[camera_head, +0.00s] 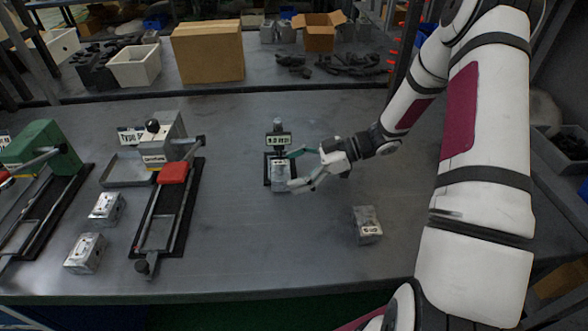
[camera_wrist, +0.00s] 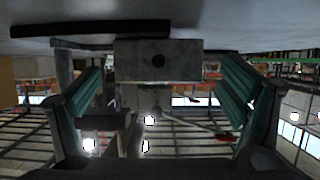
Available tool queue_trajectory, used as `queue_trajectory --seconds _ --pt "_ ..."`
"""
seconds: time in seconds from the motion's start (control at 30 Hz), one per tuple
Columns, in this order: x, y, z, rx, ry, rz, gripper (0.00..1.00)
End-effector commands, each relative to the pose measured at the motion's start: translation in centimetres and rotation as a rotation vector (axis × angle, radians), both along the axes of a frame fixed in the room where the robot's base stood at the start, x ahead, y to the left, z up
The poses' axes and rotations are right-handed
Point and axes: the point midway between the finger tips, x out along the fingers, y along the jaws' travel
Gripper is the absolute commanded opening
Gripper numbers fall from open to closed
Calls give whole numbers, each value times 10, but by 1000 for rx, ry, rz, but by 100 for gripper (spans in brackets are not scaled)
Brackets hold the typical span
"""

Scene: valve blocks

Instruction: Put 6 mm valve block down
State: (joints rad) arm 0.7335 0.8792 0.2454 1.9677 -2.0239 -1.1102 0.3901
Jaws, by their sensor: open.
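A silvery metal valve block (camera_head: 280,178) stands on a small black stand (camera_head: 267,172) in the middle of the table. Its label is too small to read surely. My gripper (camera_head: 297,170) is open around this block, one finger at its far right edge and one at its near right edge. A display (camera_head: 278,140) with a numeric label stands just behind the block.
A loose block (camera_head: 367,226) lies to the right, near my arm. Two more blocks (camera_head: 106,208) (camera_head: 85,253) lie at left beside a red-handled fixture (camera_head: 172,174). A green fixture (camera_head: 38,147) stands far left. Bare table lies around the stand.

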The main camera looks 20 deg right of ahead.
Motion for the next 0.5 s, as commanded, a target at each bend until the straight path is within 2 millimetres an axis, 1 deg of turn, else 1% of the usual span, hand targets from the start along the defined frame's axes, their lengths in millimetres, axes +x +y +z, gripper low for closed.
queue_trajectory --seconds 0.13,0.23,0.5 --pt "-1 -4 1 -1 0 -1 90" --pt "-4 -15 6 -3 -2 -1 90" --pt "-19 -62 26 -4 -3 -2 90"
